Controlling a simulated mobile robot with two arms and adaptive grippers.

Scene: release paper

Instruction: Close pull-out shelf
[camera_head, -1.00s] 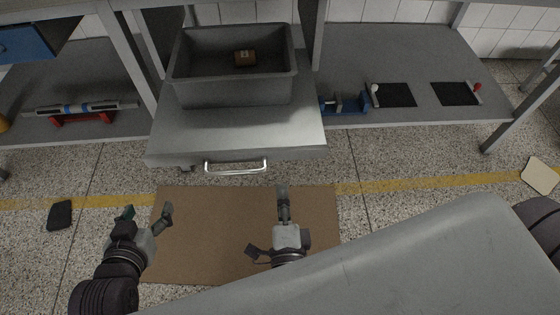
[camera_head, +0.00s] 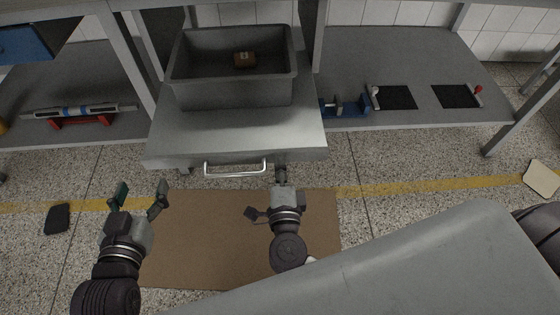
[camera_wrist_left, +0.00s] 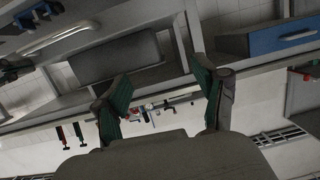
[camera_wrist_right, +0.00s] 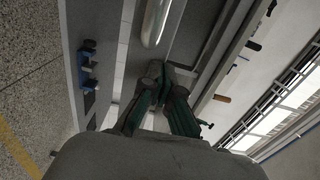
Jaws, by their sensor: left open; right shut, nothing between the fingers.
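The grey pull-out shelf (camera_head: 240,135) sticks out from the bench toward me, with a silver bar handle (camera_head: 235,170) on its front. My left gripper (camera_head: 142,188) is open and empty, below and left of the handle, apart from the shelf.
A blue drawer (camera_head: 25,44) is at the upper left. A rod on a red stand (camera_head: 82,115) lies on the left lower shelf. A blue tool (camera_head: 343,107) and black pads (camera_head: 396,96) lie on the right one. A brown mat (camera_head: 200,245) covers the floor ahead.

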